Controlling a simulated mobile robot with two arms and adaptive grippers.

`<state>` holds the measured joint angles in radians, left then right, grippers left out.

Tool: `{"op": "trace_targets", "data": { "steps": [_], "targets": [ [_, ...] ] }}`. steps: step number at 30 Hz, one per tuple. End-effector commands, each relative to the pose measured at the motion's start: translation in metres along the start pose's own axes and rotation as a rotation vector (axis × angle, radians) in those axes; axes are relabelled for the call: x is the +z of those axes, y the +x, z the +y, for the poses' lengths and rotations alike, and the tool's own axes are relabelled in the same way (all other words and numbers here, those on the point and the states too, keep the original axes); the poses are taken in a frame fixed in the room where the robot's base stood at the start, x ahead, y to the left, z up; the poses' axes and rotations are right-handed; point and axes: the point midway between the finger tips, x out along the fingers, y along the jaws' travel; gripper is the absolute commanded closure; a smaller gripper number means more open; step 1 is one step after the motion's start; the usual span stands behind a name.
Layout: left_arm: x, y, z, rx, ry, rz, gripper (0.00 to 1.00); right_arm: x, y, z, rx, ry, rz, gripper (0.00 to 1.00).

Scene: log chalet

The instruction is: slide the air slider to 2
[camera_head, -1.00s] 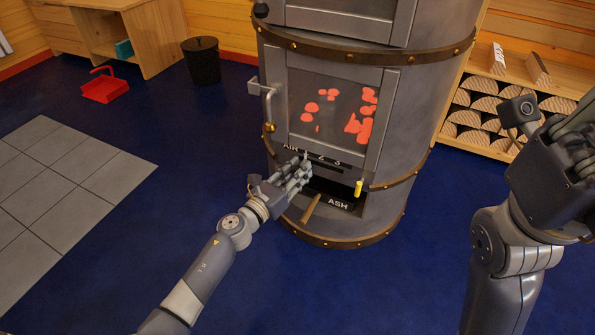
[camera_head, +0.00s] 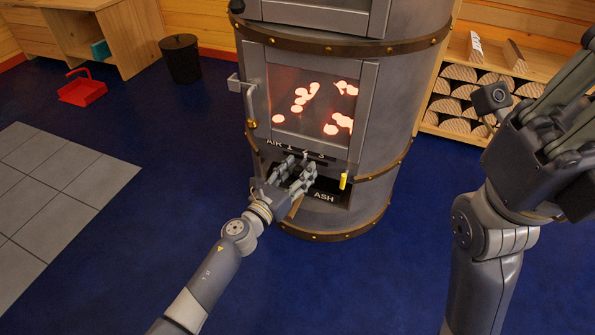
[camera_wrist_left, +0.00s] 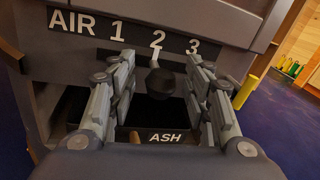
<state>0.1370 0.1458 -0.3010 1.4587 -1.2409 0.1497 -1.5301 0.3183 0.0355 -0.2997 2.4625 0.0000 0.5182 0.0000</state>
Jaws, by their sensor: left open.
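The air slider's black knob (camera_wrist_left: 160,83) shows in the left wrist view just below the 2 on the label plate (camera_wrist_left: 136,36), which reads AIR 1 2 3. A short pale stem shows above the knob. My left gripper (camera_wrist_left: 160,95) is open, with its fingers on either side of the knob and visible gaps to it. In the head view my left gripper (camera_head: 297,172) is at the stove front under the plate (camera_head: 328,158), and its fingers hide the knob. My right gripper (camera_head: 560,95) is raised at the right, partly out of frame; its opening is unclear.
The stove (camera_head: 400,90) has a glowing glass door with a side handle (camera_head: 236,84). Below the plate is the ASH drawer (camera_head: 336,199). A yellow handle (camera_head: 343,181) hangs to its right. A log shelf (camera_head: 428,128) stands at right. The blue floor in front is clear.

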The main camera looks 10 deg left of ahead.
Motion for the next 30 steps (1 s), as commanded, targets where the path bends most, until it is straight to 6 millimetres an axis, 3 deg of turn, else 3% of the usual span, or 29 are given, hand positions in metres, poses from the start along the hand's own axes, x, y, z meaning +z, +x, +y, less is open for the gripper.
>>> {"op": "trace_targets", "data": {
  "steps": [7,21,30],
  "targets": [
    [-0.001,-0.017,0.001,0.001,0.002,0.002,0.54,0.000,-0.001,0.000,0.001,0.000,-0.002,1.00],
    [-0.001,-0.102,0.000,0.001,-0.002,0.001,0.54,-0.001,0.000,0.000,-0.001,0.000,0.001,1.00],
    [0.000,-0.120,0.000,-0.001,-0.001,0.000,0.54,-0.001,0.000,0.000,-0.001,0.000,0.001,1.00]
  ]
}}
